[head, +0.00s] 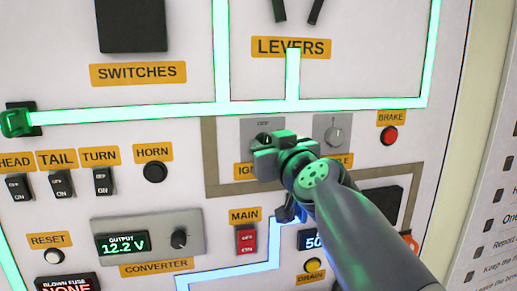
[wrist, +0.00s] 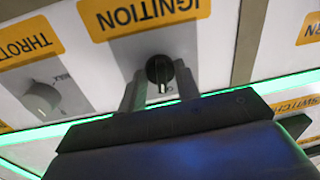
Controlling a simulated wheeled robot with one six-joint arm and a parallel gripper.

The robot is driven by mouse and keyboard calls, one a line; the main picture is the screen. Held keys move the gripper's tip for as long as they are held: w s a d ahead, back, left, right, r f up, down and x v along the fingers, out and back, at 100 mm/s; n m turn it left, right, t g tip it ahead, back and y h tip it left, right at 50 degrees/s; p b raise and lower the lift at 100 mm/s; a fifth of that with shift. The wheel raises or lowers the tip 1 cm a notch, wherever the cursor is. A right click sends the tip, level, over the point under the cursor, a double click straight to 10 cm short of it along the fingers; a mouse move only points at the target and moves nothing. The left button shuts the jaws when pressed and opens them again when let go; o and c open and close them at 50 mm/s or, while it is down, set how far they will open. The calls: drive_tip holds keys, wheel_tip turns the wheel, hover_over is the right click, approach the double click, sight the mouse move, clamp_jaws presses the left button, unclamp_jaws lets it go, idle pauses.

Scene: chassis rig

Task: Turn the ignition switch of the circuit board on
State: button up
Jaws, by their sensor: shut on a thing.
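The ignition switch is a round black knob (wrist: 158,70) on a grey plate under an orange IGNITION label (wrist: 145,15), upside down in the wrist view. A white mark on the knob points down in that view, toward small, partly hidden lettering. My gripper (head: 267,147) is at the panel in the head view, its two fingers on either side of the knob, shut on it. In the head view the gripper hides the knob and most of its label; the top of the grey ignition plate (head: 262,124) shows.
A throttle dial (wrist: 41,98) is beside the ignition switch; its plate also shows in the head view (head: 333,132). Around them are a red BRAKE button (head: 390,135), a black HORN button (head: 154,172), a red MAIN switch (head: 246,240) and glowing green strips (head: 150,112).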

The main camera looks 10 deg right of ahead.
drive_tip(key=m, duration=0.5)
drive_tip(key=m+b, duration=0.1)
drive_tip(key=m, duration=0.4)
drive_tip(key=shift+a+f+m+t+h, duration=0.1)
drive_tip(key=shift+m+t+h, duration=0.2)
drive_tip(key=shift+m, duration=0.4)
drive_tip(key=o, duration=1)
drive_tip(key=shift+s, duration=0.1)
